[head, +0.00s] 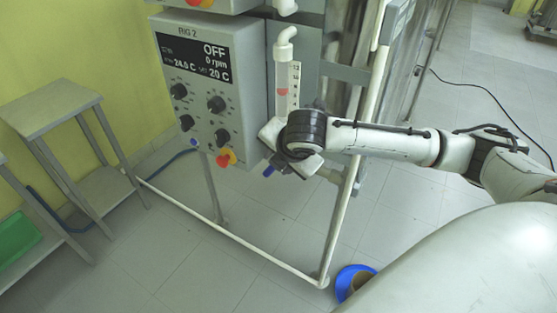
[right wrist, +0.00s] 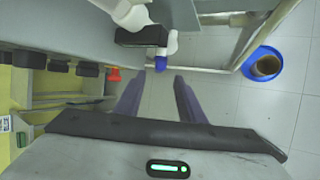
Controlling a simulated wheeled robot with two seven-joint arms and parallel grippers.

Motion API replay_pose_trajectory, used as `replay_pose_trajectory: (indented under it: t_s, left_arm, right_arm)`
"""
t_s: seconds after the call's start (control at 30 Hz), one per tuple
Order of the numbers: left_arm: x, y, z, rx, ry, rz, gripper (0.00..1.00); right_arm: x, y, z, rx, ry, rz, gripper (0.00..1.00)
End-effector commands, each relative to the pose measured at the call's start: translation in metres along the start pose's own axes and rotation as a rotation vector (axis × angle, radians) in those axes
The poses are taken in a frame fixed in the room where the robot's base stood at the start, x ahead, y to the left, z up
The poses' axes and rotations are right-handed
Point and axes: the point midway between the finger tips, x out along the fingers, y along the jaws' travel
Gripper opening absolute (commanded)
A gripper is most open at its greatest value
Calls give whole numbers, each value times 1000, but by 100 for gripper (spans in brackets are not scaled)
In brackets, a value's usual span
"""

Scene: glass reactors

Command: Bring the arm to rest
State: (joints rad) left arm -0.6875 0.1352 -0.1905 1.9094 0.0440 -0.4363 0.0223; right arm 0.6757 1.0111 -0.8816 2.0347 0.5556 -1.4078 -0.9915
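My right arm (head: 390,140) reaches in from the right in the head view, bent at the elbow, with its wrist beside the lower right of the RIG 2 control box (head: 208,75). My right gripper (right wrist: 158,88) shows in the right wrist view with its two dark fingers apart and nothing between them. Just beyond the fingertips is a black fitting (right wrist: 140,37) with white pipe parts and a blue tip (right wrist: 160,63); I cannot tell whether the fingers touch it. In the head view the wrist mostly hides the fingers. My left gripper is in neither view.
A clear tube (head: 287,85) with a red float stands above the wrist. The box display reads OFF, 0 rpm. A pale frame rail (head: 345,215) runs nearby. A blue container (head: 347,279) sits on the floor. A small table (head: 50,105) stands left; the middle floor is clear.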

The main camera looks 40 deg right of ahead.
Motion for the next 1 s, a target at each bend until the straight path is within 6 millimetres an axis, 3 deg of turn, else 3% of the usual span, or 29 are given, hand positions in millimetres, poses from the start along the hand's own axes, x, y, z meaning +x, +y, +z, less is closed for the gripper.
replay_pose_trajectory:
  t_s: [0.47, 0.57, 0.77, 0.9, 1.0]
  left_arm:
    - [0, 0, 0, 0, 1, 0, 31]
    - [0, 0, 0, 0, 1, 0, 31]
    - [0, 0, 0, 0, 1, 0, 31]
    - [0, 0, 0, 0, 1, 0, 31]
    - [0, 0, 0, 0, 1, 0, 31]
  right_arm:
    - [2, -1, -7, 10, 14, 4, 36]
    - [12, -4, -35, 67, 74, 21, 36]
    - [35, -27, -145, 399, 323, 63, 36]
    - [42, -55, -207, 730, 472, 50, 36]
    - [44, -83, -237, 984, 537, 20, 36]
